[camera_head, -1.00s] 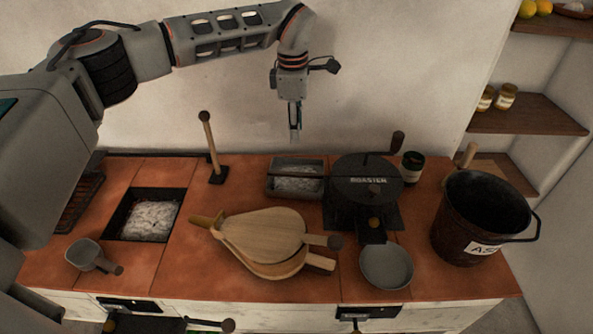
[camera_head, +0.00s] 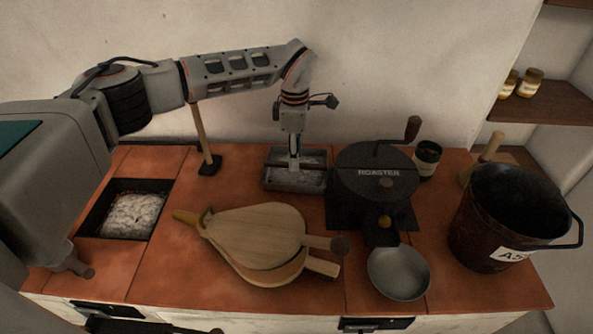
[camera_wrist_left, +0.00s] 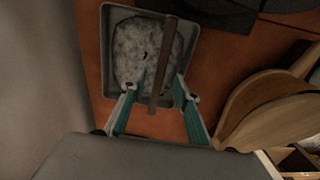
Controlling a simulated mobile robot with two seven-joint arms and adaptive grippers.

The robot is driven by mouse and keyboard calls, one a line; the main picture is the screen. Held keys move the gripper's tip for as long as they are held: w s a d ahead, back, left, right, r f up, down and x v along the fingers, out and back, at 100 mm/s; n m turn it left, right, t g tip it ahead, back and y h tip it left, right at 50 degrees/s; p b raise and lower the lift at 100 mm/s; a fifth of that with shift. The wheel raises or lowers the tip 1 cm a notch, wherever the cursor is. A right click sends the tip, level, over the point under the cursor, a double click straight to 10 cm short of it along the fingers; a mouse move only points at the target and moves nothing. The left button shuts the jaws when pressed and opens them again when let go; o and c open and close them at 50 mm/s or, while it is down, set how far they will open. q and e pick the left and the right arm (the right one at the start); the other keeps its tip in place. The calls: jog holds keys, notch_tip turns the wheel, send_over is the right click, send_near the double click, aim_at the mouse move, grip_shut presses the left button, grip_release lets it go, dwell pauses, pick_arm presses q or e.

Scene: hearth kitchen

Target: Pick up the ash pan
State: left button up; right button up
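The ash pan (camera_head: 282,186) is a grey rectangular pan of pale ash with a dark bar handle across its top. It stands on the tiled counter left of the roaster. It also shows in the left wrist view (camera_wrist_left: 109,62), where its brown bar handle (camera_wrist_left: 163,65) runs between my fingers. My left gripper (camera_wrist_left: 157,88) is open, with one finger on each side of the handle and a gap visible to them. In the head view my left gripper (camera_head: 294,165) points down over the pan, partly hiding the ash and handle. My right gripper is not in view.
A black roaster (camera_head: 372,185) stands close right of the pan, with a metal bowl (camera_head: 399,272) in front. Wooden bellows (camera_head: 258,238) lie in front. An upright wooden-handled tool (camera_head: 206,150) stands left. An ash bucket (camera_head: 490,225) is at the right; an ash-filled recess (camera_head: 130,215) at the left.

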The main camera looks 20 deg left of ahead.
pick_arm(q)
jog(key=shift+f, duration=0.95)
grip_shut()
jog(key=shift+r, duration=0.1)
jog(key=shift+r, duration=0.1)
